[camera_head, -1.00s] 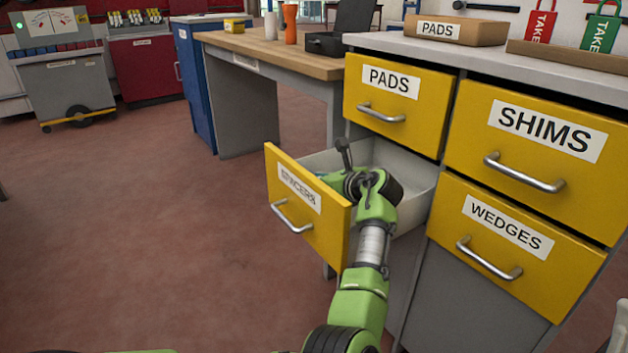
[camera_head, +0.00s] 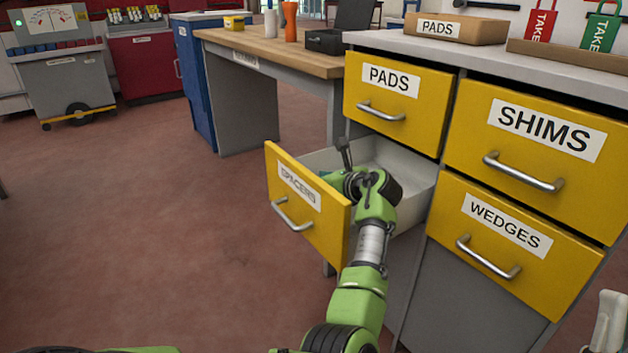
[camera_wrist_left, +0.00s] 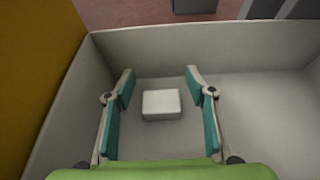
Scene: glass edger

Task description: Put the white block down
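The white block (camera_wrist_left: 161,104) lies on the floor of the open SPACERS drawer (camera_head: 306,205), in the left wrist view. My left gripper (camera_wrist_left: 160,74) is inside this drawer with its fingers spread wide. The teal pads stand on either side of the block, with a clear gap on both sides, so it is not held. In the head view my left arm reaches down into the drawer, and the wrist and drawer front hide the block and fingertips. A pale part at the lower right edge of the head view may belong to my right gripper (camera_head: 608,322); its fingers cannot be made out.
Shut yellow drawers PADS (camera_head: 395,100), SHIMS (camera_head: 535,150) and WEDGES (camera_head: 505,235) surround the open one. The drawer walls rise close around my left gripper, with free floor to its right in the wrist view. A wooden bench (camera_head: 270,52) stands behind.

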